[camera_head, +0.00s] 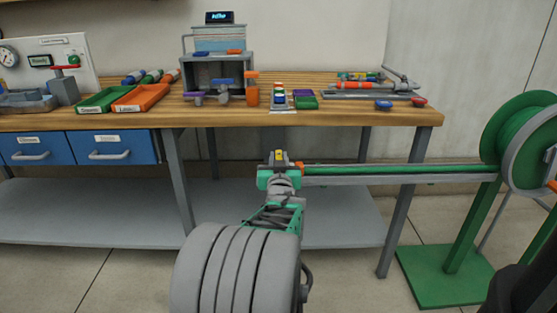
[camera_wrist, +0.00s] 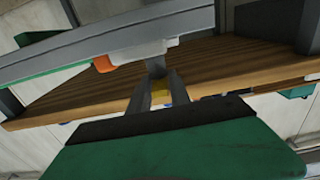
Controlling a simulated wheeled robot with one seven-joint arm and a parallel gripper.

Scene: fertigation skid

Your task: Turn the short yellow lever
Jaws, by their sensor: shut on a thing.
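The short yellow lever (camera_head: 278,155) shows as a small yellow patch between the fingers of my gripper (camera_head: 279,161), in front of the bench edge. In the wrist view the yellow lever (camera_wrist: 161,91) lies between the two grey fingers, mostly hidden by them. My gripper (camera_wrist: 158,88) is shut on it. The fingertips are beside the end of a grey rail (camera_wrist: 110,50). How far the lever is turned cannot be told.
The rail carries a green hose (camera_head: 400,169) from a green reel (camera_head: 515,135) on the right. An orange piece (camera_wrist: 104,64) is near its end. The wooden bench (camera_head: 350,117) is just behind, holding trays, small valves and tools. A grey lower shelf (camera_head: 100,210) is underneath.

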